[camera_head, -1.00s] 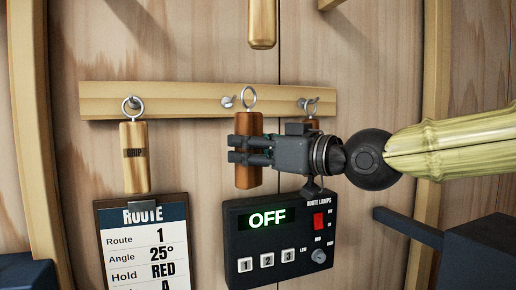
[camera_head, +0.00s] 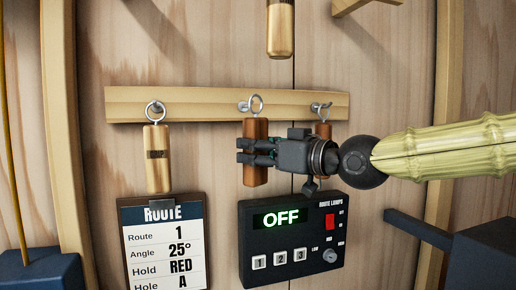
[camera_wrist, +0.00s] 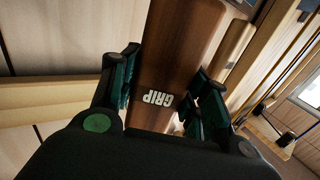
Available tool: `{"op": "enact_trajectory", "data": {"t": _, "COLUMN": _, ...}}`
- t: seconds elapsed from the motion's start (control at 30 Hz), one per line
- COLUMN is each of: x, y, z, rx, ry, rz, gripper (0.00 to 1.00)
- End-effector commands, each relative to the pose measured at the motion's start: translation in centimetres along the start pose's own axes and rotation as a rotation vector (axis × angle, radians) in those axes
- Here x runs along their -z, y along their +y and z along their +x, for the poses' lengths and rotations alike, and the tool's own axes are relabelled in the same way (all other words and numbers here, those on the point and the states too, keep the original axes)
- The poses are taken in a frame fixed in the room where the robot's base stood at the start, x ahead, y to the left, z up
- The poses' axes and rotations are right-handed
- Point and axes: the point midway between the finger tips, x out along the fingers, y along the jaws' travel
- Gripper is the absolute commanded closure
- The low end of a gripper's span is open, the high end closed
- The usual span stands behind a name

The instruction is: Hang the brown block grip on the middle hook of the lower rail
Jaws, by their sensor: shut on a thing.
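The brown block grip (camera_head: 256,128) is upright in front of the lower rail (camera_head: 205,105), with its metal ring (camera_head: 256,105) on top. The middle hook (camera_head: 243,106) shows just left of the ring, and its tip overlaps the ring's left side in the picture. I cannot tell whether the ring is around the hook. My gripper (camera_head: 257,152) comes from the right and is shut on the block's middle. In the wrist view the block (camera_wrist: 182,45), lettered GRIP, sits between both fingers; the hook and ring are out of sight.
A light wooden grip (camera_head: 157,165) hangs on the left hook. Another brown grip (camera_head: 323,130) hangs on the right hook, partly hidden by my gripper. A golden grip (camera_head: 280,30) hangs above. The lamp box (camera_head: 290,240) and route board (camera_head: 163,245) are below.

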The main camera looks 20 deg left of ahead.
Motion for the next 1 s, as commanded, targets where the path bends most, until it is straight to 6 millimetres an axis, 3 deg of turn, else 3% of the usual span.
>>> {"op": "enact_trajectory", "data": {"t": 1.0, "x": -0.2, "y": 2.3, "z": 3.9, "rx": 0.001, "ry": 0.001, "rz": 0.0, "gripper": 0.82}}
